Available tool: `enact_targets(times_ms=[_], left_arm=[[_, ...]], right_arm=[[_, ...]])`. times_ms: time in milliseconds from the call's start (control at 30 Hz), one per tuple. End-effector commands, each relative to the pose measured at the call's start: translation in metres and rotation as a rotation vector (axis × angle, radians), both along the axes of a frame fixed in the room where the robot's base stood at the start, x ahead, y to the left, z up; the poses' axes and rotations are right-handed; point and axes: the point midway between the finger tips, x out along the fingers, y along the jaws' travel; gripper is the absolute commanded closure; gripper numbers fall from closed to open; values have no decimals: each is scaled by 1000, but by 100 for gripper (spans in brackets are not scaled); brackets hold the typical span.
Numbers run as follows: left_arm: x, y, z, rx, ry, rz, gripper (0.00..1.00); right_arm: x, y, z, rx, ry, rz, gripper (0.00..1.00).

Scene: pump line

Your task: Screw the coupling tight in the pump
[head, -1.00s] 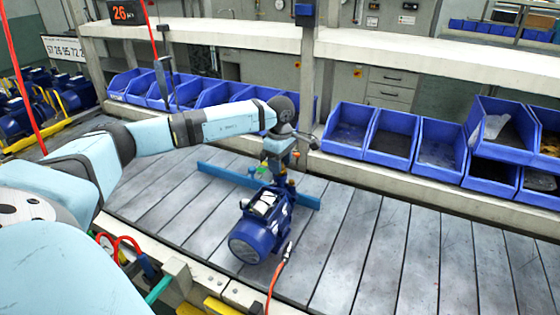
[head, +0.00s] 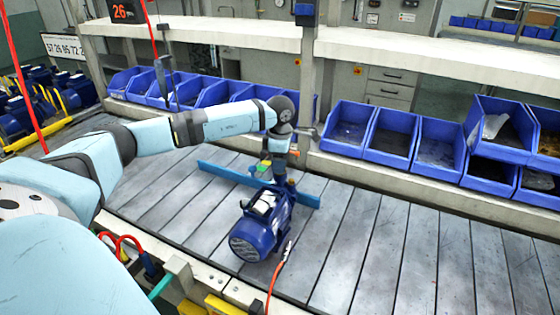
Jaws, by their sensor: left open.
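The blue pump (head: 262,225) lies on the slatted conveyor, its ribbed round end towards me and a pale label on top. My left gripper (head: 279,178) is open and points down at the far end of the pump. Small green, orange and yellow parts show around the fingers, too small to tell apart. I cannot make out the coupling there, and the gripper hides part of that end. A red hose (head: 274,280) with a metal fitting (head: 288,249) reaches the pump's right side. My right gripper is not in view.
A blue bar (head: 218,174) crosses the conveyor (head: 390,250) behind the pump. Blue bins (head: 390,138) line the shelf behind. A grey post (head: 307,90) stands behind my left wrist. The conveyor to the right is clear. More blue pumps (head: 25,115) stand at far left.

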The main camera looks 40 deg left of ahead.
Motion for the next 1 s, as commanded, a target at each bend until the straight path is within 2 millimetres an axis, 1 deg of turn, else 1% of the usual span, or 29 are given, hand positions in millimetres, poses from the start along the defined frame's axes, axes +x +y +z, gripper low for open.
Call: enact_targets(times_ms=[67, 200, 300, 667, 700, 767, 800, 867, 900, 1000], left_arm=[[0, 0, 1, 0, 0, 41, 54], [0, 0, 2, 0, 0, 203, 54], [0, 0, 1, 1, -1, 281, 54], [0, 0, 0, 1, -1, 297, 54], [0, 0, 0, 1, -1, 297, 59], [0, 0, 0, 1, -1, 297, 73], [0, 0, 0, 1, -1, 297, 82], [0, 0, 0, 1, -1, 296, 96], [0, 0, 0, 1, -1, 296, 100], [0, 0, 0, 1, -1, 280, 100]], right_arm=[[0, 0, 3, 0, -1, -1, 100], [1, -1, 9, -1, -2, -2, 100], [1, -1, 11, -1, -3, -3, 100], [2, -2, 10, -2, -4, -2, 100], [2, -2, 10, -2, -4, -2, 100], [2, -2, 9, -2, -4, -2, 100], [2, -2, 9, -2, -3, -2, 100], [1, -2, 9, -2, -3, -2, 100], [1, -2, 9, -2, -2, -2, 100], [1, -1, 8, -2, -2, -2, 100]])
